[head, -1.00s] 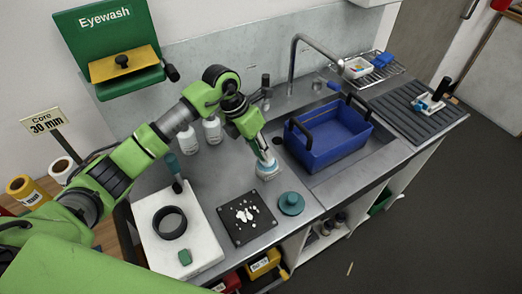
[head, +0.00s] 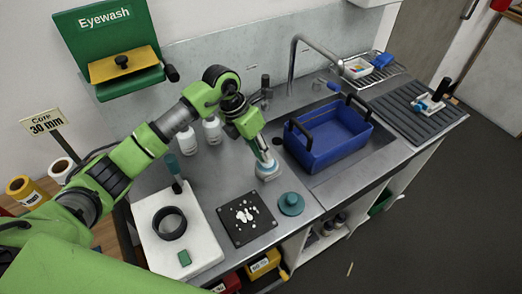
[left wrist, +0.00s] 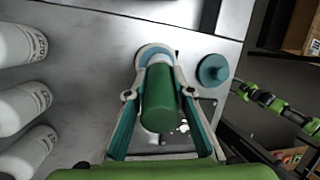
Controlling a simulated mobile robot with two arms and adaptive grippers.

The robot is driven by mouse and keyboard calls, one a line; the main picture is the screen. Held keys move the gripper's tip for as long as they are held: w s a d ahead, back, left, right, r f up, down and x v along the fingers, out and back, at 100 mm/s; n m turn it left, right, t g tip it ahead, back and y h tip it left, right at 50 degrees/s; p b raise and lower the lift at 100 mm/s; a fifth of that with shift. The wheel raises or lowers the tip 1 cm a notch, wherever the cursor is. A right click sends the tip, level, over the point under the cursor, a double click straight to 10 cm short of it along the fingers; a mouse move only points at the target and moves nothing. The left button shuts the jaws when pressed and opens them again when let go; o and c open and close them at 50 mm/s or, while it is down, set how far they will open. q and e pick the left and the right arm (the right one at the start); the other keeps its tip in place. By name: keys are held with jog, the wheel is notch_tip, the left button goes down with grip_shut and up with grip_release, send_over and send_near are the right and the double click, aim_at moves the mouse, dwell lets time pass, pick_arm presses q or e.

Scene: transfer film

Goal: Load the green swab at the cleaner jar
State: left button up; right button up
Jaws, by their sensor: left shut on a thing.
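My left gripper (head: 265,158) is shut on the green swab, whose thick green handle (left wrist: 160,98) stands between the fingers in the left wrist view. The cleaner jar (head: 268,172), pale with a blue-teal band, stands on the steel counter right under the fingertips. In the left wrist view its pale rim (left wrist: 152,50) shows just beyond the handle. The swab's far end is hidden, so I cannot tell how deep it sits in the jar. A round teal lid (head: 291,204) lies on the counter in front of the jar. My right gripper is not in view.
A dark plate (head: 233,230) with white spots lies in front of the jar. A white board (head: 206,248) with a black ring (head: 170,223) is at left. White bottles (head: 212,131) stand behind. A blue tub (head: 318,162) is in the sink at right.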

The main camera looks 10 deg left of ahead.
pick_arm(q)
jog(key=shift+r+p, duration=1.75)
jog(key=shift+r, duration=1.7)
